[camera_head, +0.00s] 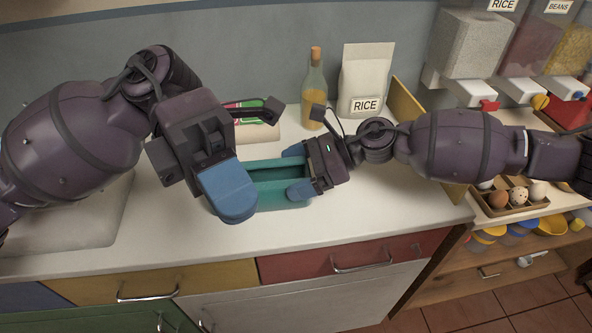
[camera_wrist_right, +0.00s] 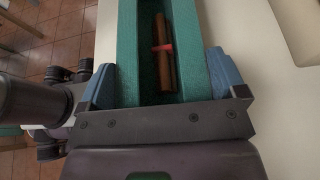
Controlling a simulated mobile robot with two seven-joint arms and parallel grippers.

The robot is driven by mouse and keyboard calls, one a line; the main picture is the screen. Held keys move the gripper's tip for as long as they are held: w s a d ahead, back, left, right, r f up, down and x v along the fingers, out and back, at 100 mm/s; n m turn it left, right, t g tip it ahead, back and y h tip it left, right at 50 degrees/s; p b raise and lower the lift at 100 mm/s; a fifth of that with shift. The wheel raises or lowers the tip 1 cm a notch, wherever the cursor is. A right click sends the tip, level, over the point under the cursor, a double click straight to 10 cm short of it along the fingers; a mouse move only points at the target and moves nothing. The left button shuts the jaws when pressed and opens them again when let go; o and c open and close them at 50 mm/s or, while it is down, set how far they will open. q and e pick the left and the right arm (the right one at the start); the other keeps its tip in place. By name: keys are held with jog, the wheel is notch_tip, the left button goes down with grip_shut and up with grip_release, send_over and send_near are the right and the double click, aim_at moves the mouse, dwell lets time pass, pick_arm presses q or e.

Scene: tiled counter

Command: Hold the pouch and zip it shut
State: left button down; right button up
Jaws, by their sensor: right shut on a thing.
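The teal pouch (camera_head: 283,171) lies on the counter between my two grippers. Its top is open. In the right wrist view the pouch (camera_wrist_right: 128,50) shows brown sticks (camera_wrist_right: 163,58) with a red band inside. My right gripper (camera_head: 297,170) has its blue fingers on either side of the pouch's right end; they show in the right wrist view (camera_wrist_right: 163,80) against its outer walls. My left gripper (camera_head: 228,192) is over the pouch's left end. Its blue finger hides that end, and its opening is not visible. I cannot make out a zip slider.
A corked bottle (camera_head: 314,90) and a rice bag (camera_head: 365,80) stand behind the pouch. A green-and-red package (camera_head: 245,112) lies behind my left gripper. Dispensers (camera_head: 470,55) and an egg tray (camera_head: 512,200) are at right. The counter's front strip (camera_head: 340,225) is clear.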

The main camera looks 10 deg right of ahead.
pick_arm(q)
jog(key=w+a+f+n+t+y, duration=0.2)
jog(key=w+a+f+t, duration=0.15)
jog(key=w, duration=0.35)
jog(key=w+a+f+n+t+y, duration=0.2)
jog(key=w+a+t+y, duration=0.1)
jog(key=w+t, duration=0.3)
jog(key=w+a+f+n+t+y, duration=0.2)
jog(key=w+a+f+n+t, duration=0.15)
jog(key=w, duration=0.45)
jog(key=shift+m, duration=0.45)
jog(key=shift+d+f, duration=0.15)
jog(key=shift+f, duration=1.15)
jog(key=shift+d+f, duration=0.2)
jog(key=shift+f, duration=1.05)
jog(key=shift+d+f, duration=0.15)
jog(key=shift+f, duration=1.15)
jog(key=shift+d+r, duration=0.1)
jog(key=shift+d, duration=0.05)
